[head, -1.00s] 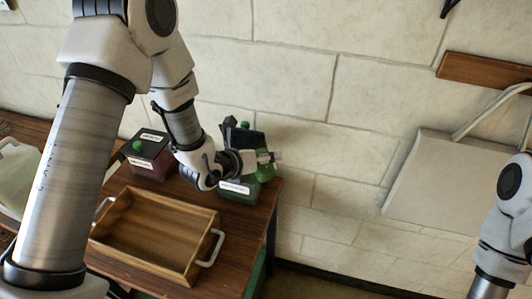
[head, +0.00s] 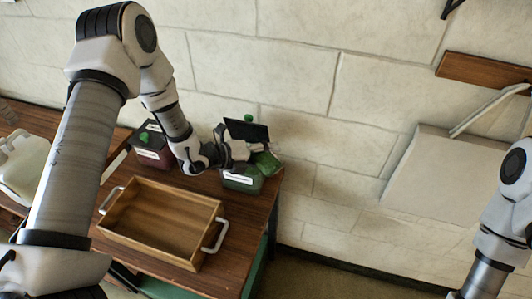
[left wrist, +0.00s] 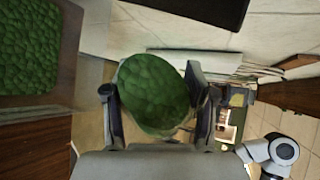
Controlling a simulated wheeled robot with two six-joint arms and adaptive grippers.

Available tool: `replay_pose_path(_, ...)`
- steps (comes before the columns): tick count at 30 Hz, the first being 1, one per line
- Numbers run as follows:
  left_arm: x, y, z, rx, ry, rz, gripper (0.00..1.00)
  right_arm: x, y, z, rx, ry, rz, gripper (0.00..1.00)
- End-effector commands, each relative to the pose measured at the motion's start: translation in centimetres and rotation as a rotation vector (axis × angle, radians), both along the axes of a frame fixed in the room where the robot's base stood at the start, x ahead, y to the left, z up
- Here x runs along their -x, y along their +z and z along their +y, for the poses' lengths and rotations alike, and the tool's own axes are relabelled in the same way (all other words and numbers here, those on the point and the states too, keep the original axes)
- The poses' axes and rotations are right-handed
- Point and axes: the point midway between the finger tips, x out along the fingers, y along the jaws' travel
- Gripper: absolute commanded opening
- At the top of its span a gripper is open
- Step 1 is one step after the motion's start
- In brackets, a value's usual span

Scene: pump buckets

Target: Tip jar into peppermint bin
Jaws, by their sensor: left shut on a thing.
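A green bin (head: 241,182) with a white label stands at the table's back right corner, its dark lid (head: 247,130) raised. The label is too small to read. My left gripper (head: 246,152) is shut on a clear jar with green contents (head: 267,163), held tilted at the bin's upper right side. In the left wrist view the jar (left wrist: 153,92) sits between the two fingers (left wrist: 155,105), its green contents facing the camera. The bin's green contents (left wrist: 35,45) show at upper left there, apart from the jar in the picture. My right gripper is out of view.
A dark red bin (head: 150,150) with a green knob and white label stands left of the green bin. A wooden tray (head: 205,262) with metal handles lies in front on the table (head: 248,222). A pale jug (head: 22,165) stands at far left. The wall is close behind.

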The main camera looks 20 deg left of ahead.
Motion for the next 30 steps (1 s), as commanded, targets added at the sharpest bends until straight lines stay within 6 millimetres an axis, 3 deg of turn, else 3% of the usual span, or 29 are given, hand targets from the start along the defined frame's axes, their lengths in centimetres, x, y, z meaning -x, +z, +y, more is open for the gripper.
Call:
replay_pose_path(15,-0.4,2.4,0.8,0.464,-0.001,0.232,0.05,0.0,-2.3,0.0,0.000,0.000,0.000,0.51)
replay_pose_path(30,-0.5,3.1,1.0,0.537,0.000,0.270,0.05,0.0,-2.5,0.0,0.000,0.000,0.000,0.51)
